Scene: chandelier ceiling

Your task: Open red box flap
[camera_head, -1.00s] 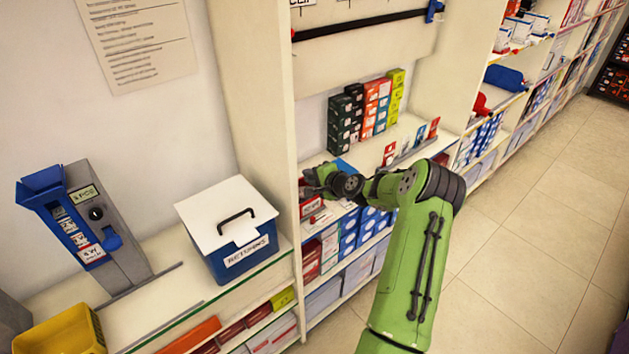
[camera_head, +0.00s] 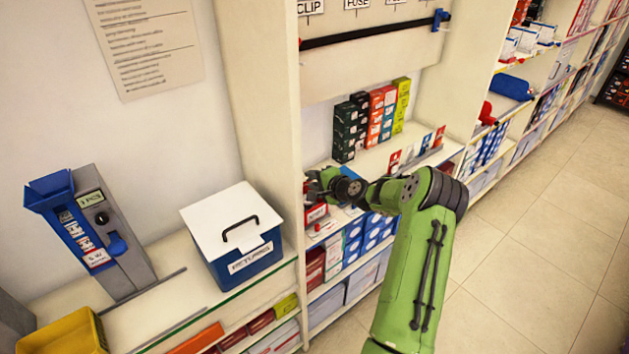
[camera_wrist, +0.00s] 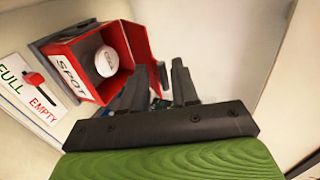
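The red box (camera_wrist: 95,62) shows in the wrist view at upper left, with a white "SPOT" label on its near side. Its front is open to view and a round white item (camera_wrist: 106,62) sits inside. A red panel (camera_wrist: 137,45) stands at its right side; I cannot tell whether this is the flap. My gripper (camera_wrist: 165,75) has its dark fingers apart, just right of the box, with nothing seen between them. I cannot tell whether the left finger touches the box. In the head view my gripper (camera_head: 318,184) is at the shelf bay beside the upright panel.
A "FULL/EMPTY" sign (camera_wrist: 30,90) with a red pointer is left of the box. Small cartons (camera_head: 372,120) stand behind my gripper. The floor is clear at right.

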